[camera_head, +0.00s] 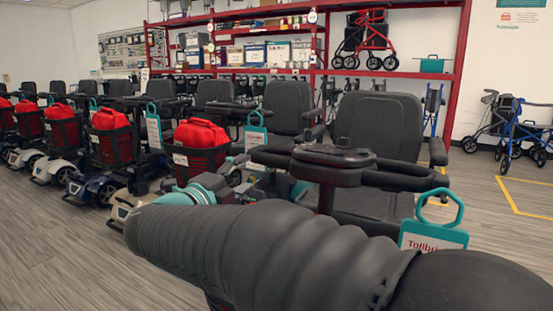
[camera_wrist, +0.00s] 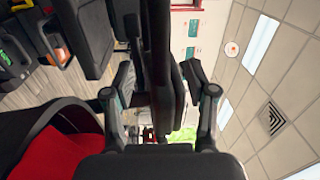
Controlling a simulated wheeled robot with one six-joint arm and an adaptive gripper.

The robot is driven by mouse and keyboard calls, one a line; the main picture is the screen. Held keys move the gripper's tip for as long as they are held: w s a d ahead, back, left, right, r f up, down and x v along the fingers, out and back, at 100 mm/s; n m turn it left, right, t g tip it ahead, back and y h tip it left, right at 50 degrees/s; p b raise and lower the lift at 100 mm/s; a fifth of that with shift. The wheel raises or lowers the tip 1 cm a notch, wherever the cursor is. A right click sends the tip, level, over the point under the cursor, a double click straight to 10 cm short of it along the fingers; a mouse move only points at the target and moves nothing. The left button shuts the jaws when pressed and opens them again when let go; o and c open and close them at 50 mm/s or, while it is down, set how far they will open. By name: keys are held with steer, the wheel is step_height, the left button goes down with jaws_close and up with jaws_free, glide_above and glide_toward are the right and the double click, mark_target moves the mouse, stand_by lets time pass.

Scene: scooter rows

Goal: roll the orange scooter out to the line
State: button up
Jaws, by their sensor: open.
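No scooter body in the head view is clearly orange. The row shows white, blue and cream bodies, and the nearest scooter (camera_head: 333,160) shows only its dark tiller, seat and handlebar, with my arm hiding its lower part. In the wrist view a small orange patch (camera_wrist: 60,55) shows at upper left; I cannot tell what it belongs to. My gripper (camera_wrist: 157,78) is open in the wrist view, with a dark upright bar (camera_wrist: 160,50) between its fingers. Whether they touch it I cannot tell. The head view hides the fingers behind my arm and the scooters.
Scooters with red bags (camera_head: 201,134) in front baskets stand close together leftward. A teal-handled tag (camera_head: 434,236) hangs by the nearest handlebar. A red shelf rack (camera_head: 466,60) stands behind. Open floor lies at left; yellow floor lines (camera_head: 508,196) and blue rollators (camera_head: 525,135) are at right.

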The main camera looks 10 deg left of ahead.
mark_target(263, 161)
steer(key=x, duration=1)
steer(key=shift+d, duration=0.1)
steer(key=shift+c, duration=0.3)
jaws_close()
